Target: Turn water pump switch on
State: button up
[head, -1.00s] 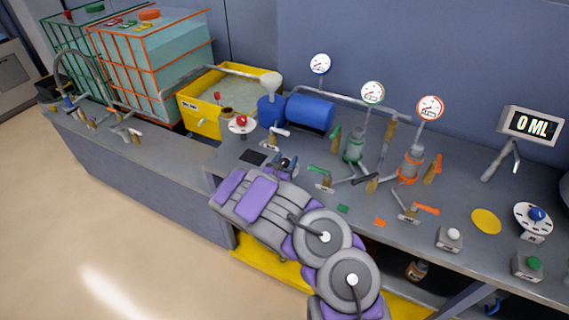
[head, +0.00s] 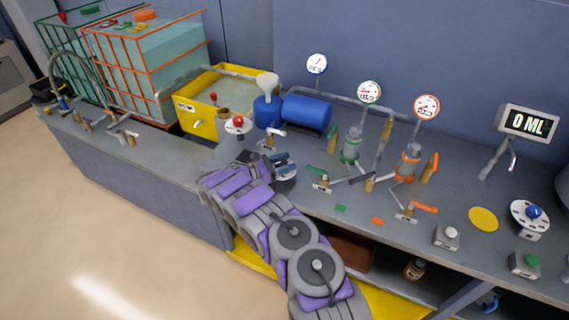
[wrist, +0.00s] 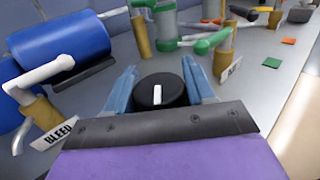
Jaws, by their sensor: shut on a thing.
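My gripper (head: 284,163) reaches over the front part of the bench, left of the green-handled valve. In the wrist view, my gripper's blue fingers (wrist: 160,78) stand on either side of a round black knob (wrist: 160,93) and are shut on it. The knob has a white mark that points nearly straight away from me in that view. I take this knob for the water pump switch, but no label on it is readable. In the head view my gripper and wrist mostly hide it.
A blue tank (head: 307,111) and a BLEED tag (wrist: 57,134) lie left of the knob in the wrist view. A green-handled valve (head: 322,177) stands close on the right. A red knob (head: 239,122) sits behind my wrist. A display (head: 528,122) reads 0 ML.

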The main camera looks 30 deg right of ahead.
jog(key=shift+m+g, duration=0.5)
jog(key=shift+g, duration=0.3)
jog(key=shift+r+g, duration=0.15)
jog(key=shift+g, duration=0.15)
jog(key=o, duration=1)
jog(key=shift+c, duration=0.2)
jog(key=shift+a, duration=0.1)
